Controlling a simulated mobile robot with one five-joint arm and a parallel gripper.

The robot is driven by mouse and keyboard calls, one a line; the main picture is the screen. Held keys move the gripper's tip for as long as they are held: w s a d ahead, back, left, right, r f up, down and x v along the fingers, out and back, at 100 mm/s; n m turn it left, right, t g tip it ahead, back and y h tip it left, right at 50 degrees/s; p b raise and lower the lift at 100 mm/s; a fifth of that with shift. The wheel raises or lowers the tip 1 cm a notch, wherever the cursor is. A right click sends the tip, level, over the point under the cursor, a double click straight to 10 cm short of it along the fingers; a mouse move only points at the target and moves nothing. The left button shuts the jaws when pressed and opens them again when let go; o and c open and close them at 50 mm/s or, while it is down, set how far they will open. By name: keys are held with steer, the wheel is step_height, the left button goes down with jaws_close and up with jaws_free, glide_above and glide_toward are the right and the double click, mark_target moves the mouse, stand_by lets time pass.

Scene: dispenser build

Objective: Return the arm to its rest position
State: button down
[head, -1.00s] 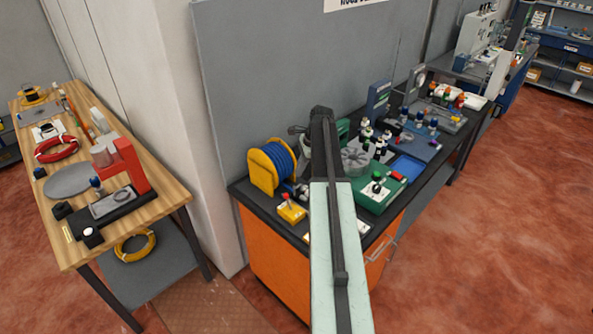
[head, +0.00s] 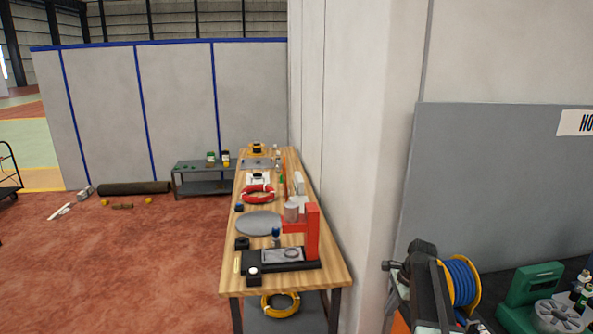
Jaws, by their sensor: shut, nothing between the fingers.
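My gripper (head: 390,266) shows small and dark at the lower right of the head view, at the end of my arm. It is shut with nothing in it. My arm reaches up from the bottom edge, beside the blue cable reel with yellow sides (head: 461,281) and in front of part of it. The gripper looks apart from the wooden bench (head: 335,277) to its left. The finger details are too small to make out.
A red press (head: 312,232) stands on the wooden bench, with a red coil (head: 258,193) farther back. A green holder (head: 531,284) is at the lower right. A pale pillar (head: 372,150) stands behind my arm. Open red floor (head: 130,270) lies at left.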

steer(key=s+a+f+n+b, duration=0.1)
steer(key=s+a+f+n, duration=0.15)
steer(key=a, duration=0.45)
steer(key=s+a+f+n+b, duration=0.1)
steer(key=s+a+f+n, duration=0.15)
steer(key=a, duration=0.35)
steer(key=s+a+n+h+b, duration=0.1)
steer(key=s+a+n, duration=0.3)
steer(key=s+n, duration=0.6)
steer(key=n+h, duration=0.1)
steer(key=n, duration=0.2)
steer(key=shift+s+f+g+h, duration=0.2)
steer(key=shift+s+g+h, duration=0.1)
steer(key=shift+g, duration=0.1)
